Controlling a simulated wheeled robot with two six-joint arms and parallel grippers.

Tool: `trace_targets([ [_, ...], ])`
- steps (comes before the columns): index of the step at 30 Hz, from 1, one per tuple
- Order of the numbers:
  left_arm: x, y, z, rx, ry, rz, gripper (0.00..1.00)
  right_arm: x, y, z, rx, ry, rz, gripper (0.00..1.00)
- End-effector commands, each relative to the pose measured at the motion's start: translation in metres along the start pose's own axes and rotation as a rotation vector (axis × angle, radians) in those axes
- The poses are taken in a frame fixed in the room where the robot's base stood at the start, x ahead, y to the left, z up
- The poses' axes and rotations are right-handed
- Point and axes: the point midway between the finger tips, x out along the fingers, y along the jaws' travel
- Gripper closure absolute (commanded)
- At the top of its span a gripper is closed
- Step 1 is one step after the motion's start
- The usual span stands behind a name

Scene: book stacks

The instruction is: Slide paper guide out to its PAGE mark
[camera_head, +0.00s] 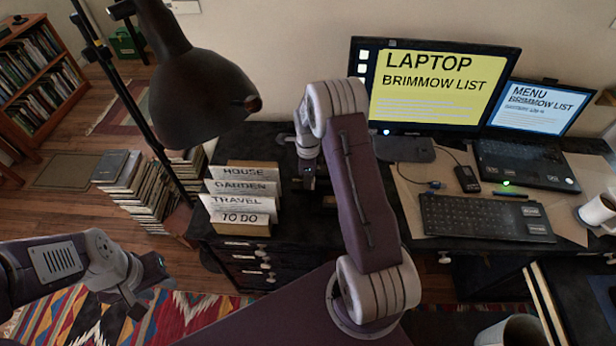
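I cannot make out a paper guide or a PAGE mark in this view; they may be hidden or too small to tell. My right gripper (309,184) points down over the dark desk, just right of the card box. My arm hides part of the desk there. Its fingers are too small to tell open from shut. My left gripper (136,308) hangs low at the left, over the patterned rug and away from the desk. Its finger gap is unclear, and I see nothing held in it.
A card box (241,229) holds cards reading HOUSE, GARDEN, TRAVEL and TO DO. A black lamp (195,95) overhangs the left side. A monitor (430,85), laptop (520,165), keyboard (485,218) and mug (597,210) fill the right. Book stacks (145,200) stand left of the desk.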

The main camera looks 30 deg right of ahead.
Motion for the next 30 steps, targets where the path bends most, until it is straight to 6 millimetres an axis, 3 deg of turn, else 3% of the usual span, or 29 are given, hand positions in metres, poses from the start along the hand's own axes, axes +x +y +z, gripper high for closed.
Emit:
trace_targets([
  [1,0.0,0.0,0.0,0.0,0.0,0.0,0.64,-0.0001,0.0,0.0,0.0,0.0,0.0,0.84],
  [3,0.0,0.0,0.0,0.0,0.0,0.0,0.64,-0.0002,0.0,0.0,0.0,0.0,0.0,1.0],
  [30,-0.0001,0.0,0.0,0.0,0.0,0.0,0.64,-0.0007,-0.0003,-0.0001,0.0,0.0,-0.001,1.0],
])
